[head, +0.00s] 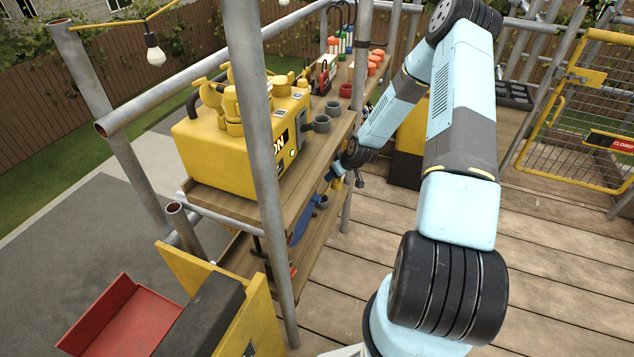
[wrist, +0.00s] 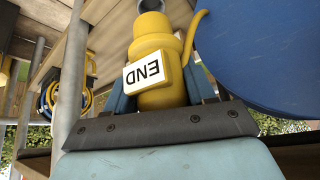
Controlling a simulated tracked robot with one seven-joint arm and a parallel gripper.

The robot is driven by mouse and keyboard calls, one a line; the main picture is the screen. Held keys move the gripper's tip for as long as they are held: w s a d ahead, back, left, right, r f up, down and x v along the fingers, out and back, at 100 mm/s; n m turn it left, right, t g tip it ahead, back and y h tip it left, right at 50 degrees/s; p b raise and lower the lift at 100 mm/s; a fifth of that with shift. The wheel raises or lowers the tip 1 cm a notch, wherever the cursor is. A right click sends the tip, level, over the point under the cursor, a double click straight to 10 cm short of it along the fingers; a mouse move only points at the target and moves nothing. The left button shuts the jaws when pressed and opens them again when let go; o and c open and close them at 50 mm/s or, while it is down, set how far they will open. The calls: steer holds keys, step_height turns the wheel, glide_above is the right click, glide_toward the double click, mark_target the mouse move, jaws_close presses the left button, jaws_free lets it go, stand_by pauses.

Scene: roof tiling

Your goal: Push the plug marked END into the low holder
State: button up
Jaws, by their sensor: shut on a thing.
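The yellow plug marked END (wrist: 160,50) is held between the blue-grey fingers of my gripper (wrist: 163,88), with its white label upside down in the wrist view. A grey ring-shaped holder (wrist: 152,5) shows just beyond the plug's far end at the top edge. The plug's tip appears in line with it, but I cannot tell whether it touches or has entered. In the head view, my gripper is beside the scaffold shelving, largely hidden by my arm and the shelf. A grey cup-like piece (head: 323,201) shows low there.
A large blue rounded object (wrist: 265,55) is close on the right in the wrist view. A scaffold pole (wrist: 72,75) stands left. The upper shelf carries a yellow machine (head: 225,150), grey cups (head: 321,124) and a red cup (head: 345,91). The plank deck (head: 540,260) is clear at right.

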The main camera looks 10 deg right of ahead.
steer(key=shift+w+a+f+n+g+y, duration=0.5)
steer(key=shift+w+f+n, duration=0.75)
steer(key=shift+f, duration=1.45)
steer(key=shift+w+a+f+n+g+y, duration=0.15)
steer(key=shift+w+a+f+n+y, duration=0.45)
steer(key=shift+w+f, duration=1.5)
steer(key=shift+w+a+f+n+g+y, duration=0.3)
steer(key=shift+w+a+f+n, duration=0.75)
steer(key=shift+f, duration=2.2)
steer(key=shift+s+d, duration=0.3)
steer(key=shift+s, duration=0.05)
steer(key=shift+f, duration=0.45)
steer(key=o, duration=0.9)
steer(key=shift+r, duration=0.1)
